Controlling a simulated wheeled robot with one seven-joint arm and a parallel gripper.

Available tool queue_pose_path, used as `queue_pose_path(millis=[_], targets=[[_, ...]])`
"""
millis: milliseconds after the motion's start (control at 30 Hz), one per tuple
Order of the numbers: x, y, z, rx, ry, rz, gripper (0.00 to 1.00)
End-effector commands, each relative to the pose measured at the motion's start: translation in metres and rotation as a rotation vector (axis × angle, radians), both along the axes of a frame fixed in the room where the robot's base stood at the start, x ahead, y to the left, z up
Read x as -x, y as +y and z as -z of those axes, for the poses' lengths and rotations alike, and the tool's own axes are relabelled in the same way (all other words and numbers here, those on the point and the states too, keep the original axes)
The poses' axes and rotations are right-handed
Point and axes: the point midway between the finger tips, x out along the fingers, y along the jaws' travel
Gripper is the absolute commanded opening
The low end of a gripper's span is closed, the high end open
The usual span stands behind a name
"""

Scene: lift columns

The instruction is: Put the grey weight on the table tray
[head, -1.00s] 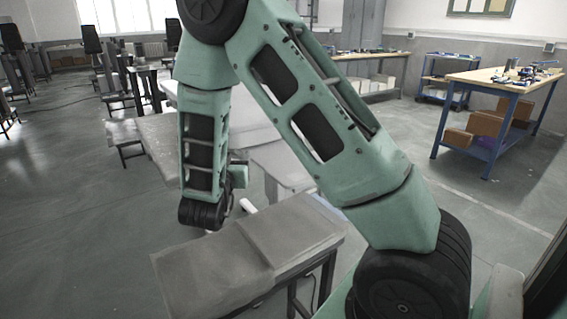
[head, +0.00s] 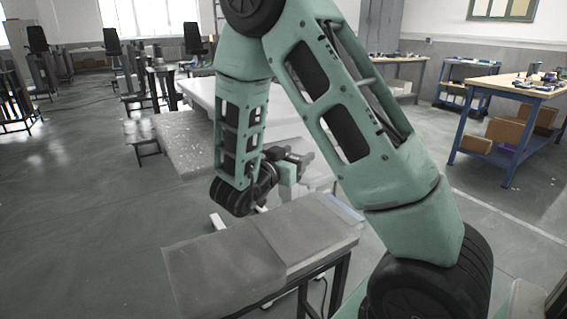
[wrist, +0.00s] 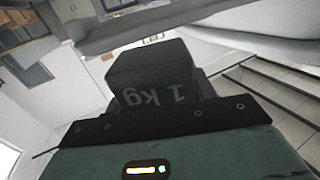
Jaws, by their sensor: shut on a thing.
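My gripper (head: 293,166) is shut on the grey weight, a dark block marked "1 kg" (wrist: 155,72) that fills the middle of the wrist view. In the head view my gripper is beside the lower end of my arm, pointing right, above and behind the near grey bench. The weight is hard to make out there against the dark fingers. I cannot tell for sure which surface is the table tray. A white tabletop (head: 203,92) and a speckled grey slab (head: 185,145) lie behind my arm, partly hidden by it.
The near grey bench (head: 230,265) has a bare top and dark legs. A blue-framed workbench (head: 500,95) with boxes stands at the right. Stools and dark chairs (head: 112,42) stand at the far left. Floor at the left is open.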

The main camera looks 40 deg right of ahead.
Motion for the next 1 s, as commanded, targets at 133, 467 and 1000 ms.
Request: queue_pose_path(millis=[133, 467, 1000], targets=[[-0.004, -0.032, -0.002, 0.004, -0.003, 0.005, 0.00], [-0.010, -0.059, -0.001, 0.003, -0.002, 0.000, 0.00], [-0.016, -0.101, 0.004, 0.004, -0.003, -0.001, 0.00]])
